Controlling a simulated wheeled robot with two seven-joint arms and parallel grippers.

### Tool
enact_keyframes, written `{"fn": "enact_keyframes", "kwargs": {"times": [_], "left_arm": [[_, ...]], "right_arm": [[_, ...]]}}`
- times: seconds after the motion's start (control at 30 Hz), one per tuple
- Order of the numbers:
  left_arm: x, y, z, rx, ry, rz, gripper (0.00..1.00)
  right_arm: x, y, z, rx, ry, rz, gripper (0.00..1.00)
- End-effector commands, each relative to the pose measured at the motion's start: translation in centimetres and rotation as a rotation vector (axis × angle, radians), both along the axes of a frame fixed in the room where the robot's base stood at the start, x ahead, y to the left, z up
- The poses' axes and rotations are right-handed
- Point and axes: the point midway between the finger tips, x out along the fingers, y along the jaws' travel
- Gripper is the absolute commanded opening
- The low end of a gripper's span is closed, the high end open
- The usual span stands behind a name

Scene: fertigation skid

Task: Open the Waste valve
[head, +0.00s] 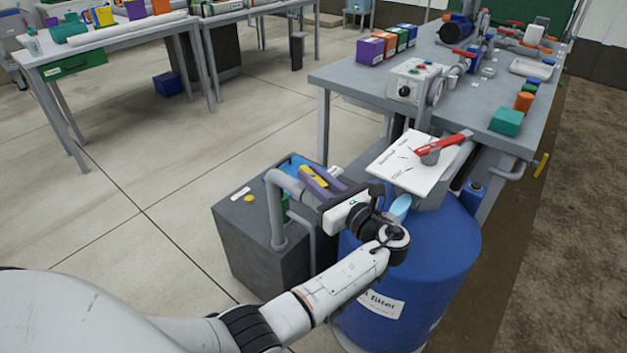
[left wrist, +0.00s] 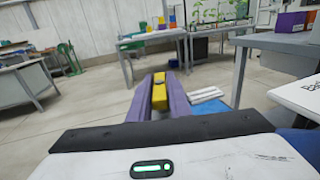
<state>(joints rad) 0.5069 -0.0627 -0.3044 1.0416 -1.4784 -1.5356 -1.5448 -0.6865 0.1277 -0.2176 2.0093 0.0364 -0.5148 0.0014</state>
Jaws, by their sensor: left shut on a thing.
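My left gripper (head: 311,176) reaches in from the left over the dark grey box (head: 250,238) beside the blue tank. Its purple fingers are shut on a yellow lever (head: 317,179). In the left wrist view the yellow lever (left wrist: 159,93) lies lengthwise between the fingers of my left gripper (left wrist: 161,82). The lever's base and any label for it are hidden, so I cannot read that it is the Waste valve. A red-handled valve (head: 442,143) stands apart on a white lettered panel (head: 405,172) at the right. My right gripper is not in view.
The blue filter tank (head: 425,270) stands close to my left wrist. A grey pipe (head: 274,210) rises from the box beside the gripper. A bench (head: 345,83) with a control box (head: 413,80) stands behind. Open concrete floor lies left.

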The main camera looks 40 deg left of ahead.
Motion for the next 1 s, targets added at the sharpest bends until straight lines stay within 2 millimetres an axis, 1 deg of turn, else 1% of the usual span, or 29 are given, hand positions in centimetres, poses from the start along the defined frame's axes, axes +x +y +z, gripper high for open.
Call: {"fn": "enact_keyframes", "kwargs": {"times": [0.47, 0.5, 0.57, 0.6, 0.87, 1.0], "left_arm": [[0.0, 0.0, 0.0, 0.0, -0.001, 0.015, 0.0], [0.0, 0.1, 0.0, 0.0, -0.001, 0.015, 0.2], [0.0, 0.1, 0.0, 0.0, -0.001, 0.015, 0.31], [0.0, 0.1, 0.0, 0.0, -0.001, 0.015, 0.33], [0.0, 0.0, 0.0, 0.0, -0.001, 0.014, 0.33], [-0.3, -1.1, 0.0, -0.002, 0.0, 0.012, 0.33]], "right_arm": [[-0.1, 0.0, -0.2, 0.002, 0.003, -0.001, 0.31], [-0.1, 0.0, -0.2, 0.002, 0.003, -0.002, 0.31], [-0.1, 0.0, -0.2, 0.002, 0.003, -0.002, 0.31], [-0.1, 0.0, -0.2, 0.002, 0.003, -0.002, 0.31], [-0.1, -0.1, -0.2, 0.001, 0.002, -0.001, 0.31], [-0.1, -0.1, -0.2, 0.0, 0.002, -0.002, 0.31]]}}
